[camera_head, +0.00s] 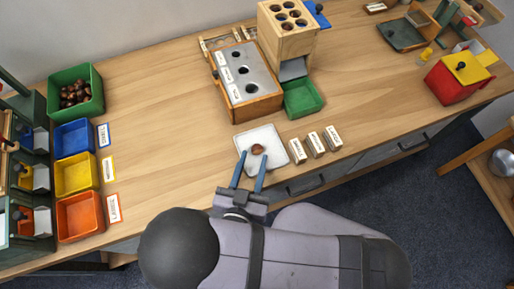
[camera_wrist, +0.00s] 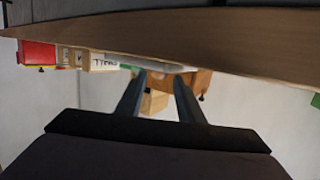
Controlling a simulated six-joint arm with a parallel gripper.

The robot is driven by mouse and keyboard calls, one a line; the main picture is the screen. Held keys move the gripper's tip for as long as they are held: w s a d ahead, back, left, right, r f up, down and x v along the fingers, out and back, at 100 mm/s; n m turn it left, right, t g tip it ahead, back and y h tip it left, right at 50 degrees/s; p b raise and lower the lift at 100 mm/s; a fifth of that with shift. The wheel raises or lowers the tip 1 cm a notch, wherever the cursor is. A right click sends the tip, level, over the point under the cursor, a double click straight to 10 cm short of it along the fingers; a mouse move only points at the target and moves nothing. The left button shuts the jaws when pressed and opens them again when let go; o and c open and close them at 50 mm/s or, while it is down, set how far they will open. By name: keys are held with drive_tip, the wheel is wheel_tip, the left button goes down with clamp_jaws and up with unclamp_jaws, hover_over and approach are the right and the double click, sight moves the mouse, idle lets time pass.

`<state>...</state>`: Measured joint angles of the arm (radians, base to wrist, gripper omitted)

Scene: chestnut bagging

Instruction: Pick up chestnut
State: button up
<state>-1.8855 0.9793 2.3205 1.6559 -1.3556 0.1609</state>
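A brown chestnut (camera_head: 257,149) lies on a white square tray (camera_head: 275,135) near the front edge of the table in the head view. My gripper (camera_head: 253,156) reaches over the table edge from the front, its two blue fingers apart. I cannot make out the chestnut there, nor tell the tips' height above the tray.
Labelled wooden blocks (camera_head: 315,144) stand right of the tray. Behind are a wooden box with a grey holed top (camera_head: 262,70) and a green tray (camera_head: 303,98). A green bin (camera_head: 95,77) holds several chestnuts at the left. The table left of the tray is clear.

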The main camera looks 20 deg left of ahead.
sight(257, 154)
drive_tip(key=shift+f+b+x, duration=0.15)
drive_tip(key=shift+b+x, duration=0.35)
drive_tip(key=shift+x, duration=0.4)
drive_tip(key=shift+f+b+x, duration=0.15)
drive_tip(key=shift+b+x, duration=0.3)
drive_tip(key=shift+x, duration=0.45)
drive_tip(key=shift+w, duration=0.85)
drive_tip(key=c, duration=0.5)
